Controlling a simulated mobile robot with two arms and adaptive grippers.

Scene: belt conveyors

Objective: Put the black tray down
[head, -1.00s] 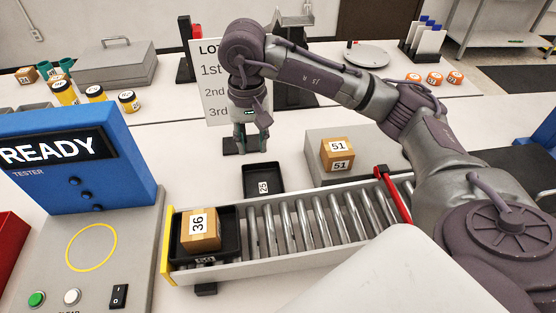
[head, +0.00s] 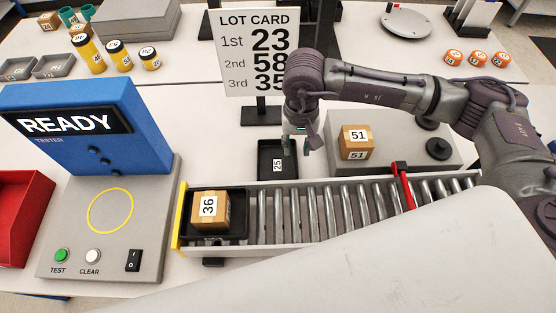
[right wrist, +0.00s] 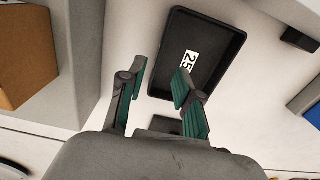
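A black tray labelled 25 (head: 264,171) lies flat and empty on the white table, behind the roller conveyor and in front of the lot card. It also shows in the right wrist view (right wrist: 213,87). My right gripper (head: 299,145) is open and empty above the tray's right end, fingers pointing down. Another black tray (head: 237,229), holding a box labelled 36 (head: 209,208), sits at the conveyor's left end. My left gripper is not visible.
The roller conveyor (head: 335,211) has a red bar across it. A grey platform (head: 400,140) with a box labelled 51 (head: 356,142) stands right of my right gripper. The lot card (head: 257,50) stands behind the tray. A blue tester (head: 75,130) reads READY at left.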

